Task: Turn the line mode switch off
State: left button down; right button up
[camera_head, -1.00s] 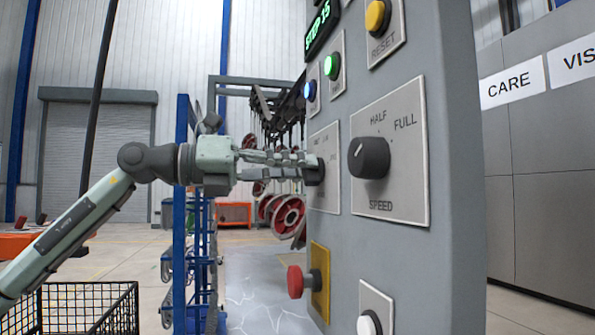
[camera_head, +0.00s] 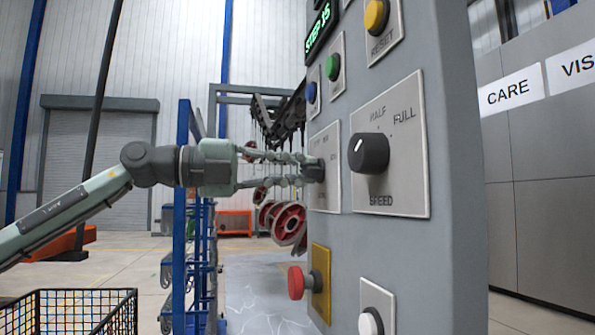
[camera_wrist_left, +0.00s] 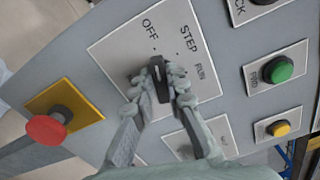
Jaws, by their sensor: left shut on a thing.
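The line mode switch is a dark knob (camera_wrist_left: 159,78) on a grey plate (camera_wrist_left: 112,48) marked OFF, STEP and RUN in the left wrist view. My left gripper (camera_wrist_left: 158,88) is shut on this knob, one finger on each side. The knob's upper end points roughly toward the OFF side; its exact stop is hard to tell. In the head view, my left gripper (camera_head: 312,171) reaches in from the left to the same plate (camera_head: 330,193), and its fingers partly hide the knob. My right gripper is in neither view.
The grey panel (camera_head: 355,240) also carries a SPEED knob (camera_head: 369,153), a red mushroom button (camera_head: 296,282), a green button (camera_head: 333,66), a blue button (camera_head: 311,92) and a yellow RESET button (camera_head: 377,15). A display (camera_head: 319,28) reads STEP 15. A wire basket (camera_head: 85,312) stands at lower left.

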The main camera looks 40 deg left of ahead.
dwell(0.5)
pick_arm(q)
jog(key=c, duration=1.5)
grip_release()
jog(key=shift+c, duration=0.2)
jog(key=shift+s, duration=0.1)
jog(key=shift+s+a+r, duration=0.15)
jog(key=shift+s+a, duration=0.2)
jog(key=shift+s, duration=0.15)
jog(key=v, duration=1)
jog(key=shift+s+a, duration=0.15)
jog(key=shift+a, duration=0.25)
